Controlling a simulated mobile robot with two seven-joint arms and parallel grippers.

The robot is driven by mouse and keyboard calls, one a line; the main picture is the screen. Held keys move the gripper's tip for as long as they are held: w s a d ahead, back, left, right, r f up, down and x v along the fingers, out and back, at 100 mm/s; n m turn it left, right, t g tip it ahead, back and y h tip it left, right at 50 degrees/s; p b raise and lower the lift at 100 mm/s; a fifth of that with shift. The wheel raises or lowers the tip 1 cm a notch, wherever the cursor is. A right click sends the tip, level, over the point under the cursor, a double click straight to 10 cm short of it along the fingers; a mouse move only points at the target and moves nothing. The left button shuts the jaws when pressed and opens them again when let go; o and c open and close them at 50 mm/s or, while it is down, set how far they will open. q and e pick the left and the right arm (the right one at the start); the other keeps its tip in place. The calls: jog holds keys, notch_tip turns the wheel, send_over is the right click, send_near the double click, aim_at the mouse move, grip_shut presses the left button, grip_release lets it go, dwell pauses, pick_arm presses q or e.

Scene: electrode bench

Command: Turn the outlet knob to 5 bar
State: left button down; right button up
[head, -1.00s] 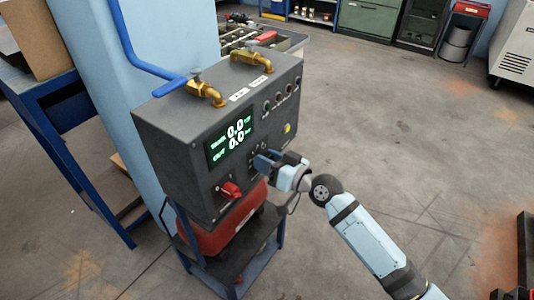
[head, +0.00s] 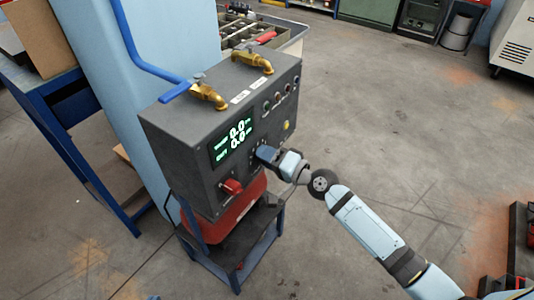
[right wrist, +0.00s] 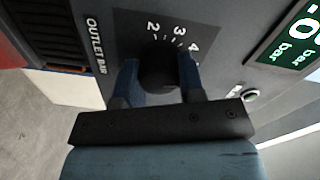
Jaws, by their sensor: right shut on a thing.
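The outlet knob (right wrist: 158,72) is black and round, on a dark dial plate marked OUTLET BAR (right wrist: 95,45) with the numbers 2, 3 and 4 showing in the right wrist view. My right gripper (right wrist: 160,80) has its blue fingers on either side of the knob and is shut on it. In the head view my right gripper (head: 266,155) is at the front of the dark grey control box (head: 178,155) and hides the knob. The knob's pointer cannot be made out. My left gripper is out of view.
A red lever knob (head: 231,187) sits on the box front, left of my right gripper. Brass taps (head: 212,95) and a blue pipe (head: 130,45) are on top. The box stands on a blue-legged stand (head: 262,255).

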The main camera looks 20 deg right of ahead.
jog(key=shift+m, duration=0.9)
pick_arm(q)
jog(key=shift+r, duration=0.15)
pick_arm(e)
jog(key=o, duration=0.9)
jog(key=shift+d, duration=0.1)
pick_arm(q)
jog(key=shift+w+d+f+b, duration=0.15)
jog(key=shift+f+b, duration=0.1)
jog(key=shift+b, duration=0.95)
pick_arm(e)
jog(key=v, duration=1.3)
jog(key=shift+s+d, duration=0.2)
jog(key=shift+s, duration=0.1)
